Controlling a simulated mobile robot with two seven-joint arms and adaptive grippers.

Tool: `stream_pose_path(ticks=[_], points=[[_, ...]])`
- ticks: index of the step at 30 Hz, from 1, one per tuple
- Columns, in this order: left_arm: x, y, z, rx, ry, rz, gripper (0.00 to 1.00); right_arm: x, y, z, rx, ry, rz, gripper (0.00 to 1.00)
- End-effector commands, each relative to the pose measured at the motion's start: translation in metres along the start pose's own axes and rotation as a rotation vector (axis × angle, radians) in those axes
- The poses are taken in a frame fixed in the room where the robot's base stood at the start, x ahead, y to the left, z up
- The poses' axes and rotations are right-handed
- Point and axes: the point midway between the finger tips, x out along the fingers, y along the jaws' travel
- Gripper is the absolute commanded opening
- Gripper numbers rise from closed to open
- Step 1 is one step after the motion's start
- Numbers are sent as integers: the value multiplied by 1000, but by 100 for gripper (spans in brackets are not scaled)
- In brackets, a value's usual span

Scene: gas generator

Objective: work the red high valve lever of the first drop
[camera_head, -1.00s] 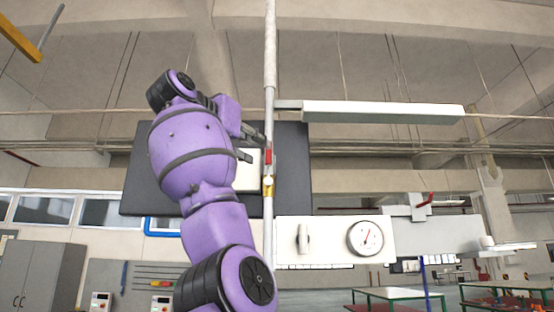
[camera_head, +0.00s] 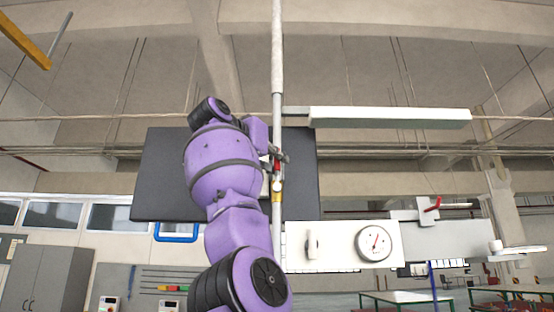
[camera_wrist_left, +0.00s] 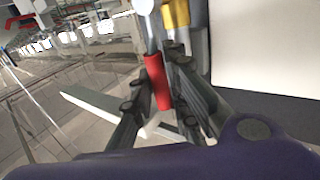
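The red valve lever (camera_head: 277,166) sits on the thin vertical pipe (camera_head: 277,120), just above a brass fitting (camera_head: 278,197). In the left wrist view the red lever (camera_wrist_left: 158,84) lies between the two fingers, with a fingertip close against each side. My left gripper (camera_head: 278,160) is at the pipe, its fingers around the lever and hiding part of it. The left gripper (camera_wrist_left: 165,62) appears shut on the lever. The brass fitting (camera_wrist_left: 176,12) shows beyond the fingertips. My right gripper is not in view.
A dark panel (camera_head: 160,170) stands behind the pipe. A white box with a dial gauge (camera_head: 375,242) is to the lower right. Another red lever (camera_head: 432,205) is further right. A long pale bar (camera_head: 390,117) runs right of the pipe.

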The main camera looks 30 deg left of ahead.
Motion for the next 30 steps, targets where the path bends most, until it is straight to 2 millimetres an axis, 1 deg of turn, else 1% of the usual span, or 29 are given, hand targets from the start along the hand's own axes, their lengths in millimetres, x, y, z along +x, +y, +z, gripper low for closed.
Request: stream_pose_path(ticks=[1, 2, 17, 23, 30], points=[[0, 0, 0, 0, 0, 0, 4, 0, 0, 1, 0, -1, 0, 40], [0, 0, 0, 0, 0, 0, 0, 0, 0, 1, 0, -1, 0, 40], [1, 1, 0, 16, -12, 0, 0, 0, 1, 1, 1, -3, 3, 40], [4, 6, 0, 84, -58, -1, 0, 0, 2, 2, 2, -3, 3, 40], [10, 18, 4, 242, -167, 0, 0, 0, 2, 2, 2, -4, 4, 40]])
